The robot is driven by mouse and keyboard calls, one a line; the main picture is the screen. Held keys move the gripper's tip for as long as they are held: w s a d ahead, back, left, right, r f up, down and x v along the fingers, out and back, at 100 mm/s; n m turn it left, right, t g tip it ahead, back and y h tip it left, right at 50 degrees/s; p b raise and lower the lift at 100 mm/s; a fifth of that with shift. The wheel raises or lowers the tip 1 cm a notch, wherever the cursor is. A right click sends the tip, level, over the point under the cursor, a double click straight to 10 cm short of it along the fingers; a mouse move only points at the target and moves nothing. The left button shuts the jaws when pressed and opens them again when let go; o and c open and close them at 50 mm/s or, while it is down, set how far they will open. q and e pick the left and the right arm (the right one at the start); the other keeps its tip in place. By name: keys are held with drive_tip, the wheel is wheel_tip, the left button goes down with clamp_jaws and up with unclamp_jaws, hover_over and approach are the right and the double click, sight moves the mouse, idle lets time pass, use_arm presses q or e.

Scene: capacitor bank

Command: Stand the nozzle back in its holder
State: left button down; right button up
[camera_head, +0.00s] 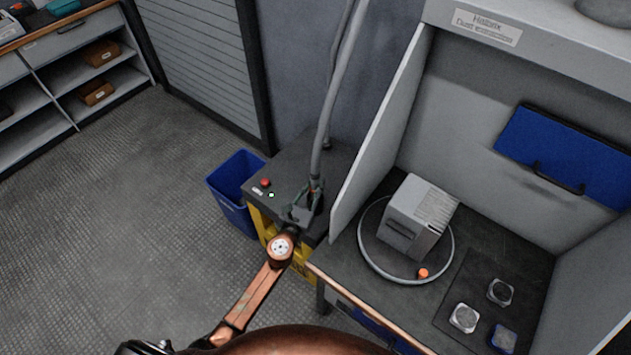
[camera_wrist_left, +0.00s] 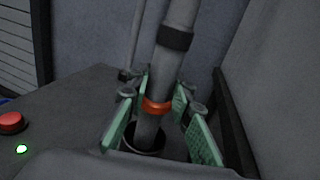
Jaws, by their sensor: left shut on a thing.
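The nozzle (camera_wrist_left: 152,125) is a grey tube with an orange ring, at the end of a grey hose. My left gripper (camera_head: 313,192) is shut on it near the orange ring; its green finger pads (camera_wrist_left: 158,110) stand on both sides in the left wrist view. The nozzle is nearly upright with a slight tilt. Its lower end shows within the rim of the dark round holder (camera_wrist_left: 146,152) on top of the yellow and black machine (camera_head: 282,180). How deep it sits cannot be told. My right gripper is not in view.
A red button (camera_head: 265,182) and a small green light sit on the machine's top. A blue bin (camera_head: 229,190) stands left of it. The grey booth wall (camera_head: 385,125) rises close on the right. The workbench holds a grey box (camera_head: 418,215) on a round plate.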

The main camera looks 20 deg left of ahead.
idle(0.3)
use_arm(q)
drive_tip(key=c, duration=1.6)
unclamp_jaws()
drive_tip(key=shift+f, duration=0.1)
drive_tip(key=shift+s, duration=0.25)
drive_tip(key=s, duration=0.7)
drive_tip(key=s+a, duration=0.1)
drive_tip(key=s, duration=0.3)
drive_tip(key=shift+s, duration=0.25)
